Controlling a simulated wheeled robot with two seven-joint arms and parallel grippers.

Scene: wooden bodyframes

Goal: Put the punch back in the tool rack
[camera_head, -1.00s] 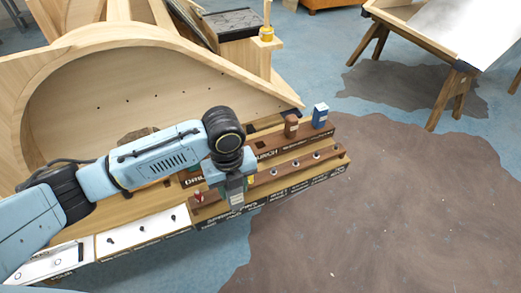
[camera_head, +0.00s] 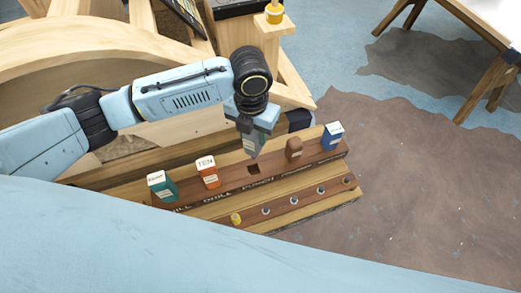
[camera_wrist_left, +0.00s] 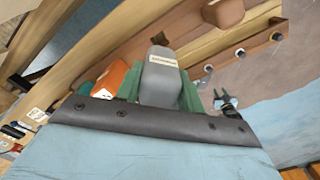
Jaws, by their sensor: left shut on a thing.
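My left gripper (camera_head: 252,134) is shut on the punch (camera_head: 252,147), a grey tool. Its grey handle (camera_wrist_left: 160,78) with a pale label shows between the green fingers in the left wrist view. The punch is above the upper row of the wooden tool rack (camera_head: 228,186), over or just behind a dark square empty slot (camera_head: 254,169) near the word PUNCH. I cannot tell its exact height or whether its tip lines up with the slot. My right gripper is not in view.
The rack's upper row holds a green tool (camera_head: 162,187) and an orange tool (camera_head: 208,173) left of the empty slot, and a brown tool (camera_head: 294,149) and a blue tool (camera_head: 332,136) right of it. The lower row has small round fittings. A large wooden frame (camera_head: 60,60) stands behind.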

